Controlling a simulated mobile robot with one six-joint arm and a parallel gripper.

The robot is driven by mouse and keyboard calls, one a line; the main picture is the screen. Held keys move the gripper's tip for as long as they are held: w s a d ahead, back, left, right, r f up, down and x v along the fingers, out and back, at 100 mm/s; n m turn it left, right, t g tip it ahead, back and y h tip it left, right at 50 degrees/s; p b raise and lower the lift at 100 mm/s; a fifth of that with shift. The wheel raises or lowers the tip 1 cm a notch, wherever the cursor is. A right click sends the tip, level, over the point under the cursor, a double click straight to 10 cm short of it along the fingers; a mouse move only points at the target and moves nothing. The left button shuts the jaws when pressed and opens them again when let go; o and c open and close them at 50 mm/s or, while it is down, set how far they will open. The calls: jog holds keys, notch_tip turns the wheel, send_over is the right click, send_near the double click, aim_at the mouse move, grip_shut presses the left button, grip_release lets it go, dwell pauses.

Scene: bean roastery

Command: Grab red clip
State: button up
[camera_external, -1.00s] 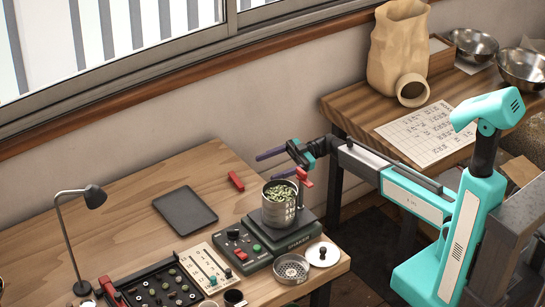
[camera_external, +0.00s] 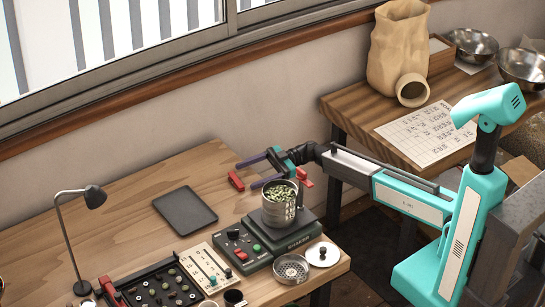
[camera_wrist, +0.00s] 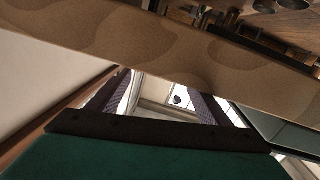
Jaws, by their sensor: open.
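A red clip (camera_external: 236,181) lies on the wooden table, near its back edge, in the external view. My gripper (camera_external: 246,176) reaches in from the right with two long purple fingers, which are apart and empty. In the picture, the fingertips end right beside the clip, one to each side of its right end. I cannot tell their height above the table. In the wrist view, the gripper (camera_wrist: 160,88) shows its fingers spread, and I cannot make out the clip there.
A dark tray (camera_external: 185,211) lies left of the clip. A lamp (camera_external: 93,197) stands at the left. Bare table lies behind the tray.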

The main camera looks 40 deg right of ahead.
aim_at(238, 178)
jog(key=shift+a, duration=0.1)
jog(key=shift+w+a+p, duration=0.2)
jog(key=shift+a+p, duration=0.25)
jog(key=shift+a, duration=2.2)
jog(key=c, duration=0.7)
jog(key=shift+o, duration=0.2)
jog(key=shift+r, duration=0.2)
jog(key=shift+r+b, duration=0.55)
jog(key=shift+r, duration=4.3)
